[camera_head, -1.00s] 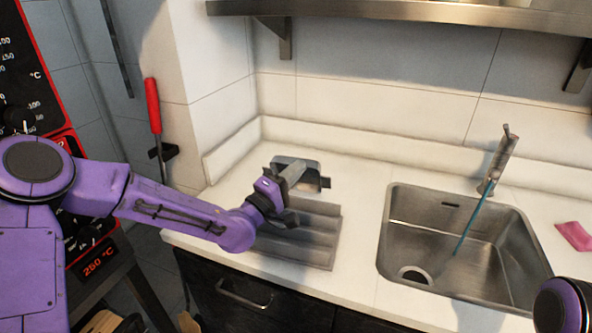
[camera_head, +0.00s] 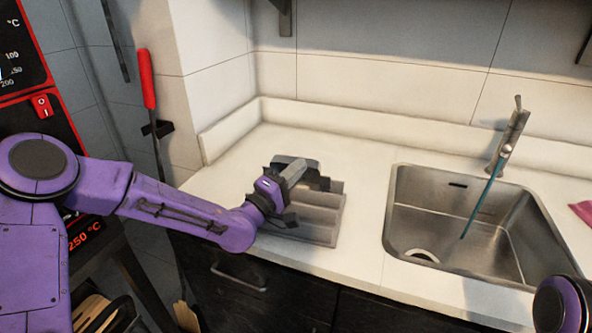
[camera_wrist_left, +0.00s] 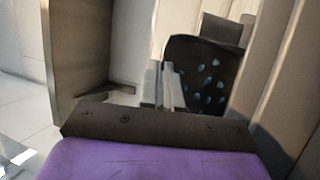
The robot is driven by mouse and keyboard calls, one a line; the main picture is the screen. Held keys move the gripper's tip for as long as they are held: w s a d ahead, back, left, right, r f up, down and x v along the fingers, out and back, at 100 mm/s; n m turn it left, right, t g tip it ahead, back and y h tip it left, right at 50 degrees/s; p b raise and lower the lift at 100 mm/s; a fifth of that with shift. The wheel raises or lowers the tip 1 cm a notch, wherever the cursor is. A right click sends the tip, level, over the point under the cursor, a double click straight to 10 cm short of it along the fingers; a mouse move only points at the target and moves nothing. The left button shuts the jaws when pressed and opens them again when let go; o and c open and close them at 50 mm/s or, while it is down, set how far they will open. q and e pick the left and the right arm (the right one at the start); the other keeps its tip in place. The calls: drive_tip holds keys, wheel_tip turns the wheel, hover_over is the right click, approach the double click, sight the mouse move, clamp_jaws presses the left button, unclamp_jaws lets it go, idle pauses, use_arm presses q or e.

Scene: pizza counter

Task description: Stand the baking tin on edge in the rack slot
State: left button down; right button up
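The baking tin (camera_wrist_left: 208,78) is a dark panel dotted with bluish drops in the left wrist view. In the head view its dark grey edge (camera_head: 311,164) shows just behind my left gripper (camera_head: 294,172). The gripper's two pale fingers (camera_wrist_left: 164,88) are close together at the tin's edge and look shut on it. The grey ribbed rack (camera_head: 322,222) lies on the counter below and in front of the gripper. The tin overlaps the rack's back end in the head view. Whether it touches a slot is hidden. My right gripper is out of view.
A steel sink (camera_head: 455,225) with a tap (camera_head: 510,140) and a thin blue-green stick lies to the right. A pink cloth (camera_head: 583,211) lies beyond it. The white counter (camera_head: 225,186) is clear left of the rack, with a low back wall behind.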

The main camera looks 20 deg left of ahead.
use_arm(q)
drive_tip(key=shift+f, duration=0.15)
drive_tip(key=c, duration=1.3)
unclamp_jaws()
